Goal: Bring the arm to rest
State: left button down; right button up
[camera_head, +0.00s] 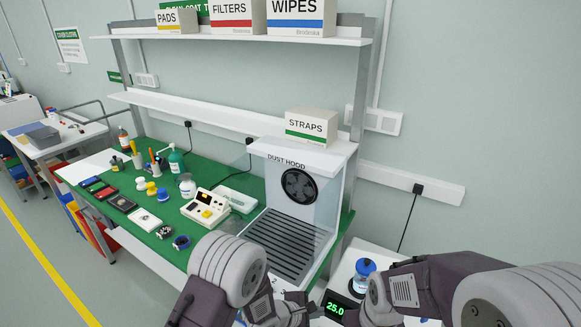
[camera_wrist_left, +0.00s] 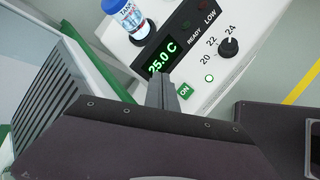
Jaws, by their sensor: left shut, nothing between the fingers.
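My left gripper (camera_head: 290,311) is low in the middle of the head view, between the dust hood's front and the white heater unit, partly hidden by my arm. In the left wrist view its fingers (camera_wrist_left: 161,92) are together with nothing between them, in front of the unit's panel. I cannot tell whether they touch it. My right arm comes in from the lower right of the head view; its fingers do not show.
The white unit (camera_wrist_left: 235,75) has a green 25.0 C display (camera_wrist_left: 162,58) and a knob (camera_wrist_left: 228,47). A blue-capped bottle (camera_head: 363,274) stands on it. The dust hood (camera_head: 327,205) stands on the green bench (camera_head: 150,233) with small items. Shelves hold boxes above.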

pick_arm(q)
jog(key=w+a+r+t, duration=0.1)
jog(key=w+a+r, duration=0.1)
jog(key=r, duration=0.1)
jog(key=w+a+r+n+t, duration=0.1)
jog(key=w+a+r, duration=0.1)
jog(key=w+r, duration=0.1)
jog(key=w+a+r+n+t, duration=0.1)
jog(key=w+a+r, duration=0.1)
jog(key=r, duration=0.2)
jog(key=shift+w+r, duration=0.2)
jog(key=shift+w, duration=0.2)
jog(key=s+a+r+m+y, duration=0.1)
jog(key=s+a+r+y, duration=0.15)
jog(key=a, duration=0.75)
jog(key=s+a+r+m+y, duration=0.1)
jog(key=a+r+m+y, duration=0.2)
jog(key=a, duration=0.6)
jog(key=s+a+f+m+g+y, duration=0.1)
jog(key=s+f+m+g, duration=0.1)
jog(key=s+m, duration=0.4)
jog(key=s+a+f+m+g+y, duration=0.1)
jog(key=s+m+g, duration=0.4)
jog(key=s, duration=0.7)
notch_tip(320, 180, down, 2)
jog(key=shift+s+a+m, duration=0.15)
jog(key=shift+a+m, duration=0.4)
jog(key=shift+m, duration=0.65)
jog(key=shift+d, duration=0.1)
